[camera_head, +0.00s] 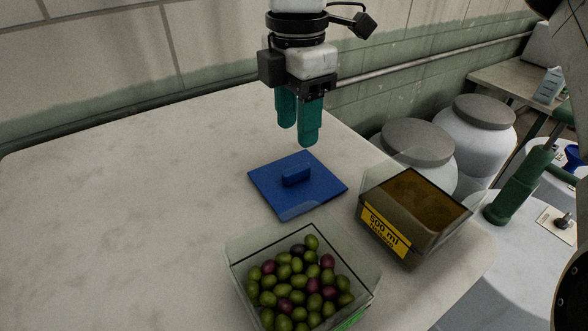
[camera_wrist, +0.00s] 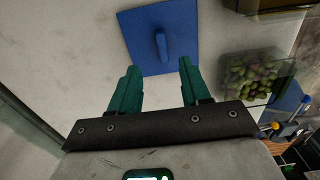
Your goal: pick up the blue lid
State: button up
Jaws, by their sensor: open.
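The blue lid (camera_head: 270,187) is a flat square plate with a raised bar handle (camera_head: 296,175), lying flat on the pale table. My gripper (camera_head: 297,138) is above the table, behind and over the lid's far edge, with its green fingers pointing down. In the wrist view the lid (camera_wrist: 142,42) lies beyond the fingertips, with its handle (camera_wrist: 161,44) roughly in line with the gap between them. My gripper (camera_wrist: 158,66) is open and empty, and its fingers appear apart from the lid.
A clear container of green and purple olives (camera_head: 235,268) stands in front of the lid. A clear box with brown contents and a yellow "500 ml" label (camera_head: 385,230) stands to the right. Grey-lidded white drums (camera_head: 418,142) are beyond the table. The table's left side is clear.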

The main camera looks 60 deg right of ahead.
aim_at(297, 168)
notch_tip(297, 168, down, 3)
jog(key=shift+r, duration=0.1)
jog(key=shift+s+a+f+p, duration=0.1)
jog(key=shift+f+p, duration=0.4)
jog(key=shift+f, duration=0.9)
jog(key=shift+a+f+p, duration=0.1)
jog(key=shift+f+p, duration=0.4)
jog(key=shift+f, duration=0.85)
grip_shut()
